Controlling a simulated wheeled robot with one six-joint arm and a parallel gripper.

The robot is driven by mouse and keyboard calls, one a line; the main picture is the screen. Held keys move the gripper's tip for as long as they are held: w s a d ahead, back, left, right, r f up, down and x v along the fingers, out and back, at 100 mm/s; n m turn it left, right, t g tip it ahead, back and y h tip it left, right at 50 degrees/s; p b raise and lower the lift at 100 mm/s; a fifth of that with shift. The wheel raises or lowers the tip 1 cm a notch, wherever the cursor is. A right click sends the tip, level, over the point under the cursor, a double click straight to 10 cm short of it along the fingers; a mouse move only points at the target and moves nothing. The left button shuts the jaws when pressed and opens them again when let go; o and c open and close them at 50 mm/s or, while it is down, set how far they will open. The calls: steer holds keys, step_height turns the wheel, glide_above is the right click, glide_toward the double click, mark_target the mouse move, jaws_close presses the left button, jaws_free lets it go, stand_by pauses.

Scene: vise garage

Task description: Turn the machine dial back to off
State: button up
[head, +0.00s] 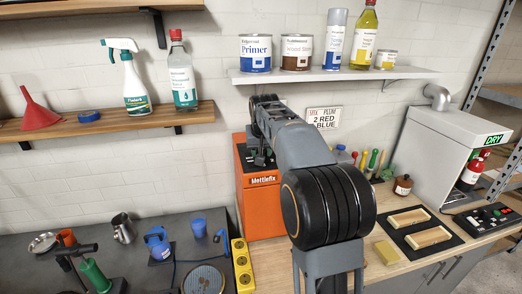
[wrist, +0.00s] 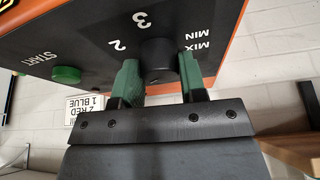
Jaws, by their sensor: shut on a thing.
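The orange Mettlefix machine (head: 263,207) stands on the bench in the head view, partly behind my arm. In the wrist view its dark panel (wrist: 100,30) appears upside down. The black dial (wrist: 158,54) sits on the panel, with "2", "3" and "MIX MIN" printed around it. My gripper (wrist: 160,78) has its green fingers on both sides of the dial and is shut on it. The dial's pointer and the off mark cannot be made out. The gripper and dial are too small and hidden to read in the head view.
A green START button (wrist: 66,74) lies beside the dial. A sign (head: 323,118) hangs on the wall by the machine. A shelf with cans (head: 255,55) is above. A yellow power strip (head: 242,265), wooden blocks (head: 408,217) and a grey drying booth (head: 432,150) stand around.

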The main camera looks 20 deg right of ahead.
steer(key=n+y+p, duration=0.1)
steer(key=n+y, duration=0.1)
steer(key=n, duration=0.3)
steer(key=shift+d+n, duration=0.15)
steer(key=shift+n, duration=0.15)
steer(key=shift+n+y+p, duration=0.35)
steer(key=shift+n+y, duration=0.55)
steer(key=shift+n, duration=1.3)
steer(key=shift+g, duration=0.3)
steer(key=o, duration=0.9)
steer(key=shift+r, duration=0.1)
steer(key=v, duration=1.3)
steer(key=shift+d+r, duration=0.15)
steer(key=shift+r, duration=0.15)
